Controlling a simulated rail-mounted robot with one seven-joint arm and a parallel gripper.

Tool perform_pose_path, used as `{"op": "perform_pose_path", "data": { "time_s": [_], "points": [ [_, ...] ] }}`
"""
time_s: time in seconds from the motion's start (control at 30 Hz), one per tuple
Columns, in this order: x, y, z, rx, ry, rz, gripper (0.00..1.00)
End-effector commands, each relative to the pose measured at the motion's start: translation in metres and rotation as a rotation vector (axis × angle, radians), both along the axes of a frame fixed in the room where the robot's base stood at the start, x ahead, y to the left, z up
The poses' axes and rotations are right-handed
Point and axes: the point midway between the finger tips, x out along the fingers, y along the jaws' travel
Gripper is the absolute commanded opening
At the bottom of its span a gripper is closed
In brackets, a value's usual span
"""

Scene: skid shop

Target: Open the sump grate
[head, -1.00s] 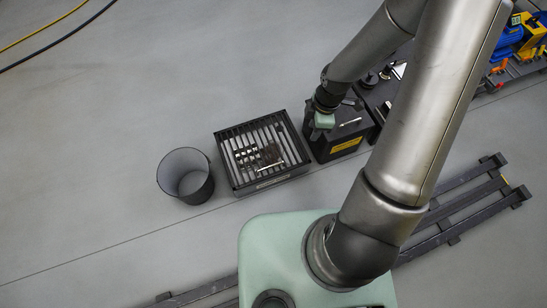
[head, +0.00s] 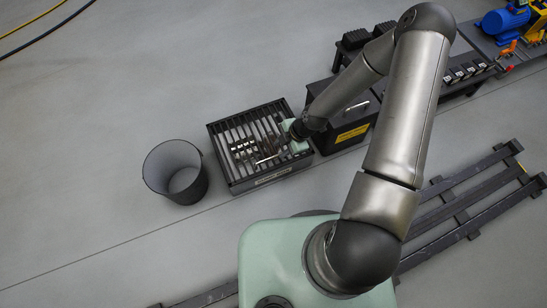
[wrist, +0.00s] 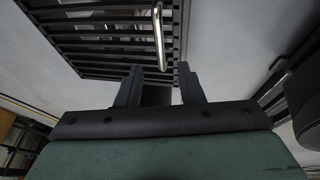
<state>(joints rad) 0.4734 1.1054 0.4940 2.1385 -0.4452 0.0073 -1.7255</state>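The sump grate (head: 228,133) is a dark frame with parallel bars on a low black box on the floor, left of centre in the head view. It lies flat. A pale bar handle (head: 268,158) shows near its front side. In the wrist view the grate (wrist: 85,43) fills the upper part, and the handle (wrist: 158,35) runs down toward the gap between my fingertips. My gripper (wrist: 161,78) is open and empty, its fingers apart. In the head view my gripper (head: 296,136) is over the grate's right side; its fingertips are hard to make out.
Small dark pieces (head: 244,149) show at the grate's middle. Floor rails (head: 465,205) lie at right. The floor behind is clear.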

Motion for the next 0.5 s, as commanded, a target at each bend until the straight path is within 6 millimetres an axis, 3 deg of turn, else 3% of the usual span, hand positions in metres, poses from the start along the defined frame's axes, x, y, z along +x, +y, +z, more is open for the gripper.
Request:
{"op": "perform_pose_path", "data": {
  "time_s": [0.03, 0.2, 0.5],
  "points": [
    [0.0, 0.005, -0.015, 0.0, 0.001, 0.004, 0.34],
    [0.001, 0.019, -0.044, -0.001, 0.002, 0.001, 0.34],
    [0.003, 0.03, -0.065, -0.001, 0.001, 0.0, 0.34]
  ]
}}
